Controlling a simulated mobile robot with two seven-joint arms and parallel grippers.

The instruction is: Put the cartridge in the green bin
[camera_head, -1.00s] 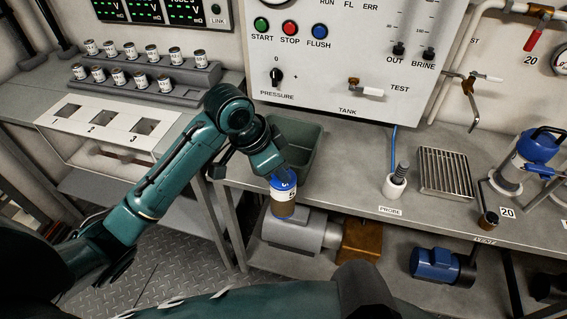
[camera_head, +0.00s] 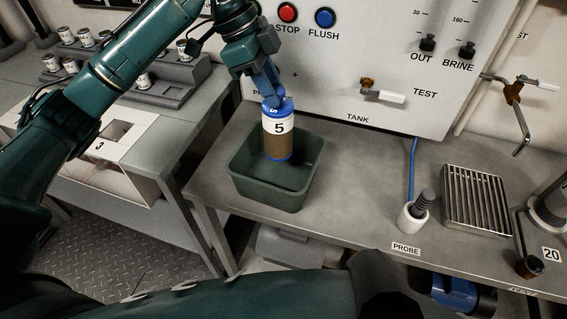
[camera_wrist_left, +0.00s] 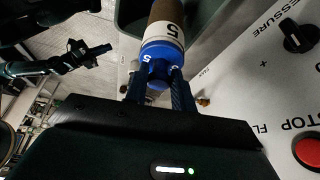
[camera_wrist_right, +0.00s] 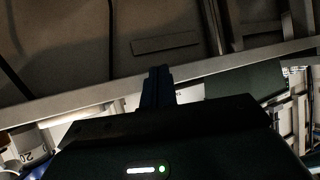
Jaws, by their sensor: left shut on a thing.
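The cartridge (camera_head: 278,146) is a brown cylinder with a white label marked 5 and a blue cap. It hangs upright in the head view, in front of the inside of the green bin (camera_head: 278,193). I cannot tell whether its lower end is below the rim. My left gripper (camera_head: 272,94) is shut on its blue cap from above. The left wrist view shows the cap (camera_wrist_left: 157,60) between both fingers. My right gripper (camera_wrist_right: 158,80) has its fingers together with nothing seen between them; it does not show in the head view.
The bin stands on the grey bench (camera_head: 345,190), near its left end. A probe in a white holder (camera_head: 413,217) and a metal grate (camera_head: 476,199) are to the right. The control panel (camera_head: 350,60) rises behind. Small cans (camera_head: 143,80) stand on a rack at left.

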